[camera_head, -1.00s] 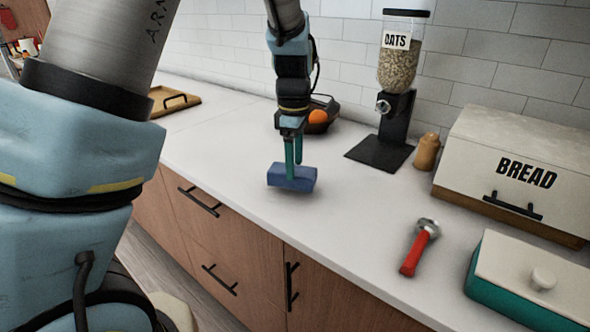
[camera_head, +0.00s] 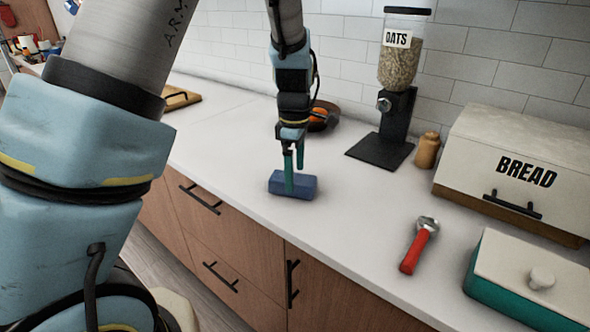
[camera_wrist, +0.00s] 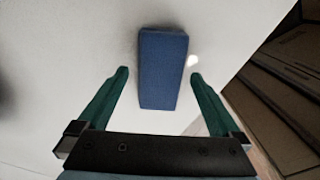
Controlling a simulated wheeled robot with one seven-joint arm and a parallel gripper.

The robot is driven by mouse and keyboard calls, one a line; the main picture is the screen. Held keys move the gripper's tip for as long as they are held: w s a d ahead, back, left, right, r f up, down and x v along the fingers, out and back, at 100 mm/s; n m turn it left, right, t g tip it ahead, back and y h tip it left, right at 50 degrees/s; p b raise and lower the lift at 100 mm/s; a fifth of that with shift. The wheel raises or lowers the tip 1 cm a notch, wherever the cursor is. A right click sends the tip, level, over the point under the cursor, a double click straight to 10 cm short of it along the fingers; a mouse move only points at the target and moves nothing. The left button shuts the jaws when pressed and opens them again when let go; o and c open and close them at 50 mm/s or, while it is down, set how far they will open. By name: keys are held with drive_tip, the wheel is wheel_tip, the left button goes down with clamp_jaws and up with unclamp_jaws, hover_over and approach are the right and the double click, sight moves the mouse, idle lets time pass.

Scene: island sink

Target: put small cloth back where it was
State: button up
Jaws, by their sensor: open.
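The small cloth is a folded dark blue block (camera_head: 304,187) lying on the white counter, left of the middle of the head view. In the wrist view the blue cloth (camera_wrist: 163,68) lies upright in the picture, ahead of and between the fingertips. My gripper (camera_head: 294,172) points down over the cloth. In the wrist view my gripper (camera_wrist: 159,73) has its two green fingers spread apart, one on each side of the cloth, with a visible gap to it. Nothing is held.
A red-handled tool (camera_head: 419,247) lies right of the cloth. An oats dispenser (camera_head: 396,100), a small brown shaker (camera_head: 427,151), a bread box (camera_head: 513,165) and a teal box with a white lid (camera_head: 528,283) stand further right. A dark bowl with an orange (camera_head: 318,115) is behind my arm.

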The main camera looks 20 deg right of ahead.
sight(295, 177)
drive_tip(key=shift+r, duration=0.15)
wheel_tip(295, 177, up, 12)
drive_tip(key=b, duration=0.2)
drive_tip(key=s+a+f+m, duration=0.1)
drive_tip(key=a+f+m, duration=0.2)
drive_tip(key=a, duration=0.7)
drive_tip(key=s+a+f+m+t, duration=0.1)
drive_tip(key=a+m, duration=0.3)
drive_tip(key=a, duration=0.6)
drive_tip(key=s+a+f+m, duration=0.1)
drive_tip(key=a+f+m, duration=0.3)
drive_tip(key=a, duration=0.6)
drive_tip(key=shift+s+a+f+t, duration=0.3)
drive_tip(key=shift+s, duration=0.05)
